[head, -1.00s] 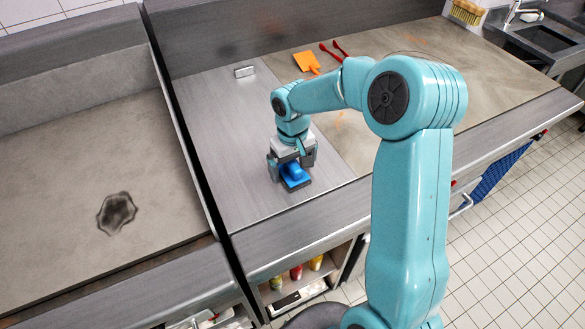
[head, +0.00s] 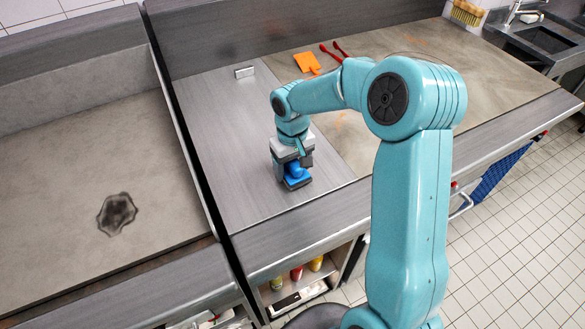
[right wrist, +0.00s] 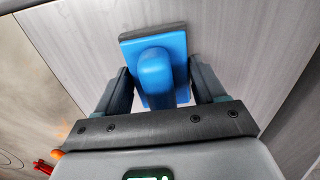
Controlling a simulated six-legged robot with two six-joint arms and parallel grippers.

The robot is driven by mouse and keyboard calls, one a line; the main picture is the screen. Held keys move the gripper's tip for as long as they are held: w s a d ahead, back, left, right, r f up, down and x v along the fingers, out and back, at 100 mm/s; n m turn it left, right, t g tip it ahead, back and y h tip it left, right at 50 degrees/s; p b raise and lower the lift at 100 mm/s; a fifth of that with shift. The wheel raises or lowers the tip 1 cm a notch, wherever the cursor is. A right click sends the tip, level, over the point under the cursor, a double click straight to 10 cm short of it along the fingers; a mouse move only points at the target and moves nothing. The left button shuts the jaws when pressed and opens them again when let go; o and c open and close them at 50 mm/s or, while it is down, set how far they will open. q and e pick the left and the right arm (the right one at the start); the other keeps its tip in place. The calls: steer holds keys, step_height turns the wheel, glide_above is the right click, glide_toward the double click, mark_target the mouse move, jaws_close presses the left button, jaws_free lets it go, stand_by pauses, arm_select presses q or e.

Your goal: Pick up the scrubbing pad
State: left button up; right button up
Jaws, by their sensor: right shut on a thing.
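The scrubbing pad (head: 296,180) is a blue block with a raised blue handle and a dark grey underside. It rests on the steel counter in the head view. It also shows in the right wrist view (right wrist: 178,48), between the two dark fingers. My right gripper (head: 292,170) is over the pad from above and shut on it, with a finger at each side. The same gripper shows in the right wrist view (right wrist: 155,90). My left gripper is not in view.
An orange scraper (head: 307,62) and red-handled tongs (head: 335,50) lie at the back of the counter. A small metal block (head: 244,72) stands at the back left. A dark burnt patch (head: 117,214) marks the left surface. The counter around the pad is clear.

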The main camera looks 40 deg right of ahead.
step_height(320, 180, up, 19)
steer(key=shift+f, duration=0.1)
